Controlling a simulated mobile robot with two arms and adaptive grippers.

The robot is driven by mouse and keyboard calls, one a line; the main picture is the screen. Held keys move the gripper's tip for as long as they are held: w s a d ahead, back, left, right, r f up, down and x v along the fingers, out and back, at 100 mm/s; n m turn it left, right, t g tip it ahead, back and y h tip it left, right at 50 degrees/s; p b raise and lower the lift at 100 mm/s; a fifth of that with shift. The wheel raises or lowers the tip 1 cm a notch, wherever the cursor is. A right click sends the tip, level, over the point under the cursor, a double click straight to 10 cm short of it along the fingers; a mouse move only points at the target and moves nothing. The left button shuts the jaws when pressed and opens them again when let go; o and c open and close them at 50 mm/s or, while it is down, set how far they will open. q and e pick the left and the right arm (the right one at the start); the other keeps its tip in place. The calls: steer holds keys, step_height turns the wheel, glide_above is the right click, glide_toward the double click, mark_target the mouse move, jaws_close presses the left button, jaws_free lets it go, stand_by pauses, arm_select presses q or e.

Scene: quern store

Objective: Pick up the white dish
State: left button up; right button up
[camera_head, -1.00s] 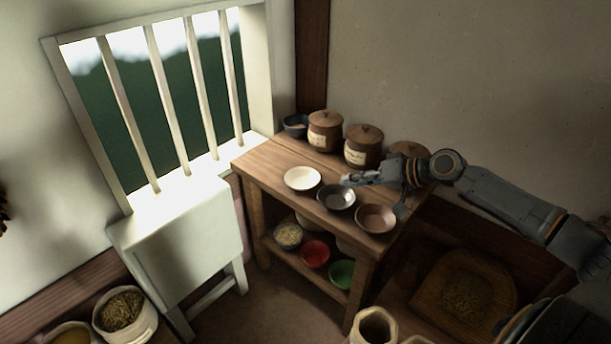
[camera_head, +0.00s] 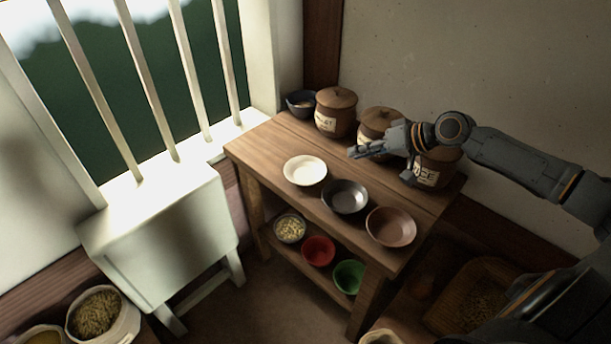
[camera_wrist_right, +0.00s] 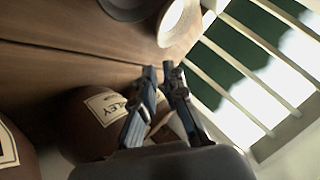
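The white dish (camera_head: 305,170) is a shallow round bowl, upright and empty on the wooden table (camera_head: 270,143). It is the leftmost of three dishes in a row. My right gripper (camera_head: 353,153) is above the table, to the right of the white dish and apart from it, with nothing visible in its grasp. In the right wrist view the fingertips (camera_wrist_right: 160,68) lie close together with a narrow gap, and how far they are spread is unclear. The white dish (camera_wrist_right: 176,20) is cut by the top edge there. My left gripper is not in view.
A dark grey dish (camera_head: 345,197) and a brown dish (camera_head: 391,227) stand right of the white one. Lidded brown jars (camera_head: 336,113) and a dark blue bowl (camera_head: 300,103) line the table's back. A barred window is at left. The table left of the white dish is clear.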

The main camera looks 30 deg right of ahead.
mark_target(305, 171)
steer(key=x, duration=0.5)
steer(key=shift+w+a+f+b, duration=0.1)
steer(key=shift+w+a+b, duration=0.1)
steer(key=shift+b, duration=0.15)
steer(key=shift+w+a+f, duration=0.2)
steer(key=shift+w+f, duration=0.05)
steer(key=shift+f, duration=0.1)
steer(key=b+x, duration=0.1)
steer(key=x, duration=0.1)
steer(key=shift+w+a+f, duration=0.15)
steer(key=shift+a+f, duration=0.1)
steer(key=shift+a, duration=0.05)
steer(key=shift+w+a+f, duration=0.2)
steer(key=shift+w+f, duration=0.1)
steer(key=shift+w, duration=0.05)
steer(key=shift+w+a+f, duration=0.15)
steer(key=shift+w+f, duration=0.05)
steer(key=shift+w, duration=0.05)
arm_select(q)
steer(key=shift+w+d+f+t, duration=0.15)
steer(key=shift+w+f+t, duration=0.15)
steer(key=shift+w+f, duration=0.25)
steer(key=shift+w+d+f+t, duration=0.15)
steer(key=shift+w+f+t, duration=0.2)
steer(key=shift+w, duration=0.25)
arm_select(e)
steer(key=shift+c, duration=0.2)
jaws_close()
